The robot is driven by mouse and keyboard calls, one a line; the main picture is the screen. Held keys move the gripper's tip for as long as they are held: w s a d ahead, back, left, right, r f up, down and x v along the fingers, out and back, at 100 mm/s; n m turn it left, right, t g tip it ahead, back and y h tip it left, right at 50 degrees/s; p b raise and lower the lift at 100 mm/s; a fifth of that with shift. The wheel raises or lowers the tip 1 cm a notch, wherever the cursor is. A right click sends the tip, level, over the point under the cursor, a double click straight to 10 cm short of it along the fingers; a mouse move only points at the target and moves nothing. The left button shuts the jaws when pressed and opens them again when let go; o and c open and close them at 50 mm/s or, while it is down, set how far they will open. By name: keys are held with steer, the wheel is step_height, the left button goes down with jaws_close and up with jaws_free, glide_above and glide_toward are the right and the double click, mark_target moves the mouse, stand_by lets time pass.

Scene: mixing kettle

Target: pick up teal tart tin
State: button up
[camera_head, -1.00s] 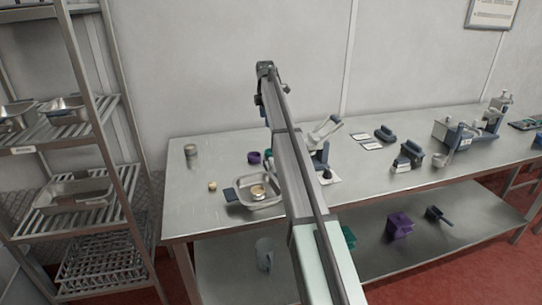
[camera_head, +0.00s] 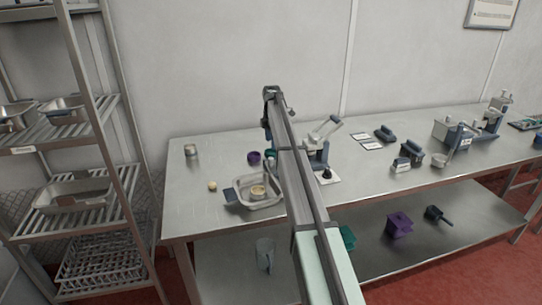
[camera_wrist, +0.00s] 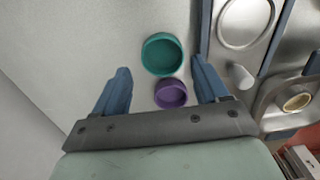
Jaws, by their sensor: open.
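The teal tart tin (camera_wrist: 162,54) is a round, shallow cup on the steel table, and it shows whole in the wrist view. In the head view a small part of it (camera_head: 270,153) shows beside my arm. A purple tin (camera_wrist: 171,93) sits just beside it, nearer my gripper's base in the wrist view; it also shows in the head view (camera_head: 254,157). My gripper (camera_wrist: 160,67) is open and empty. Its blue fingers stand on either side of the two tins in the picture, with the teal tin near the fingertip end. I cannot tell the height left above the tins.
A blue and metal press (camera_head: 318,152) stands close to the right of the tins. A steel tray (camera_head: 262,201) holding a yellowish round item stands in front. A small yellow item (camera_head: 212,186) and a metal can (camera_head: 191,150) are to the left.

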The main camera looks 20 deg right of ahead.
mark_target(271, 153)
steer(key=shift+s+a+f, duration=0.1)
steer(key=shift+f, duration=1.2)
steer(key=shift+s+a+f, duration=0.1)
steer(key=shift+f, duration=1.2)
steer(key=shift+c, duration=0.2)
steer(key=c, duration=0.8)
